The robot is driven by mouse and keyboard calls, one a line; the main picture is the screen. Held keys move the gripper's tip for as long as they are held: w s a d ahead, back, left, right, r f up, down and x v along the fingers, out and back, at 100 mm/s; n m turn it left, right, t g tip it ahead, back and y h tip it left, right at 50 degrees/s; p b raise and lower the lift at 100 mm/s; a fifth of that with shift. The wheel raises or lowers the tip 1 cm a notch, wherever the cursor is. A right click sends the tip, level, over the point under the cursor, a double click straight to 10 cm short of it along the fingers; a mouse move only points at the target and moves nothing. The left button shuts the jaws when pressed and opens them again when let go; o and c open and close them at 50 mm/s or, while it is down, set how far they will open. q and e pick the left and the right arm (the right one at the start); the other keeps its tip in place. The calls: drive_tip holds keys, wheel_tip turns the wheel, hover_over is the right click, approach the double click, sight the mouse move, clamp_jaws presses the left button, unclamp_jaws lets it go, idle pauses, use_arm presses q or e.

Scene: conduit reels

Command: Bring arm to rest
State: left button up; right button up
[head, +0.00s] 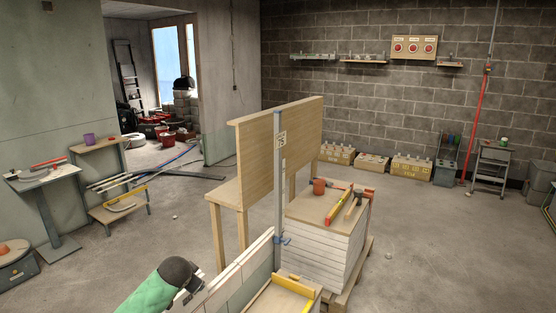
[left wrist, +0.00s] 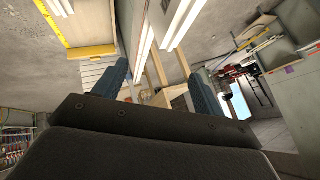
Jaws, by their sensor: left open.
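My left gripper (left wrist: 160,68) shows in the left wrist view with its two dark blue fingers spread wide apart. It is open, and nothing is held between the fingers. Beyond the fingers are pale beams and wooden legs, with no clear contact. The left fingers cannot be made out there. My right gripper is in neither view.
A wooden bench with a tall back panel (head: 278,150) stands in the middle. Behind the low wall, a white stack (head: 322,240) carries tools and a reddish pot. A yellow-edged board (head: 272,300) lies at the front. Small stands are at left; open floor (head: 430,240) is at right.

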use_arm(q)
drive_tip(key=s+d+f+n+g, duration=0.2)
drive_tip(key=s+d+f, duration=0.2)
drive_tip(key=s+f, duration=0.8)
drive_tip(key=s+d+f+n+g, duration=0.1)
drive_tip(key=s+d+f, duration=0.3)
drive_tip(key=s+f, duration=0.75)
drive_tip(key=s+d+f+g, duration=0.1)
drive_tip(key=s+f, duration=0.3)
drive_tip(key=s, duration=0.4)
drive_tip(key=s+d+f+n+g+h, duration=0.1)
drive_tip(key=s+f, duration=0.3)
drive_tip(key=s, duration=0.5)
drive_tip(key=s+d+f+g, duration=0.2)
drive_tip(key=s+f, duration=0.2)
drive_tip(key=s, duration=0.4)
drive_tip(key=shift+s+f+n+h, duration=0.25)
drive_tip(key=shift+n+h, duration=0.05)
drive_tip(key=shift+h, duration=0.1)
